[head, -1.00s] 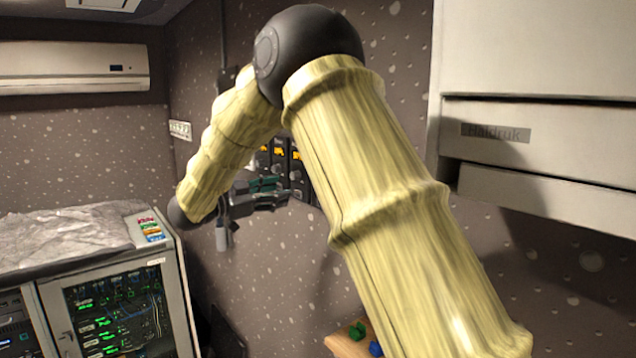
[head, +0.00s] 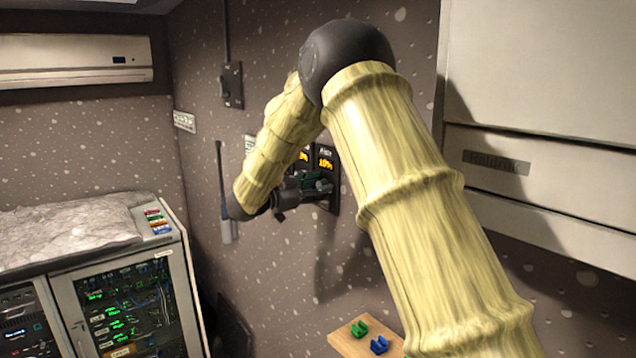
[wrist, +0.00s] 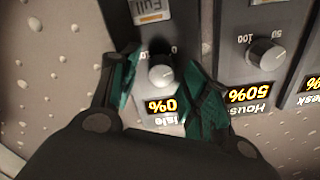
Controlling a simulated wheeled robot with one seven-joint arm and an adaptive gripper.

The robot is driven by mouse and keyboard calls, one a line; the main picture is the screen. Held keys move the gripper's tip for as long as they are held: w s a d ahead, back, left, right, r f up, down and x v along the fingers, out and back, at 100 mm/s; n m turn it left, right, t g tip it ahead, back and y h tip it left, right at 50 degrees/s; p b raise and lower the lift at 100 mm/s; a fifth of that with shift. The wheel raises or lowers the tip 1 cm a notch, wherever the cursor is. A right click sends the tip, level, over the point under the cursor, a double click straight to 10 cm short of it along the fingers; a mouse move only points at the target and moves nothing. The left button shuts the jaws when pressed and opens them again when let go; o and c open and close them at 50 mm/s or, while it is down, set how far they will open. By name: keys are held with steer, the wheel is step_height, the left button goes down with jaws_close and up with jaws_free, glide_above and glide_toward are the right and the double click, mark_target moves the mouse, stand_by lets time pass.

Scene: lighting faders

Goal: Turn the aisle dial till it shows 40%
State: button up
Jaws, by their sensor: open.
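The aisle dial is a pale round knob (wrist: 161,73) on a dark panel, seen upside down in the wrist view. Its lit display (wrist: 162,105) is partly covered by my right-hand finger there. In the head view the aisle display (head: 326,163) seems to read 10%, and my gripper hides the knob. My gripper (wrist: 158,68) is open, with one dark green finger on each side of the knob. A gap shows between the knob and each finger; contact cannot be seen. My gripper (head: 318,184) is close to the panel in the head view.
The house dial (wrist: 265,54) reads 50% beside the aisle panel, with another display (wrist: 313,84) at the edge. A wall cabinet (head: 540,180) is at the right. A wooden shelf (head: 345,342) with green and blue pieces is below. A rack (head: 130,300) stands left.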

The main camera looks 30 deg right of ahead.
steer(key=c, duration=1)
jaws_close()
steer(key=shift+w+f+m+b, duration=0.15)
steer(key=shift+m+b, duration=0.15)
steer(key=shift+b, duration=0.7)
steer(key=m+b, duration=0.5)
steer(key=b, duration=0.5)
steer(key=m+b, duration=0.5)
steer(key=b, duration=0.6)
steer(key=m+b, duration=0.5)
steer(key=b, duration=0.5)
steer(key=shift+f+b, duration=0.4)
steer(key=shift+r, duration=0.1)
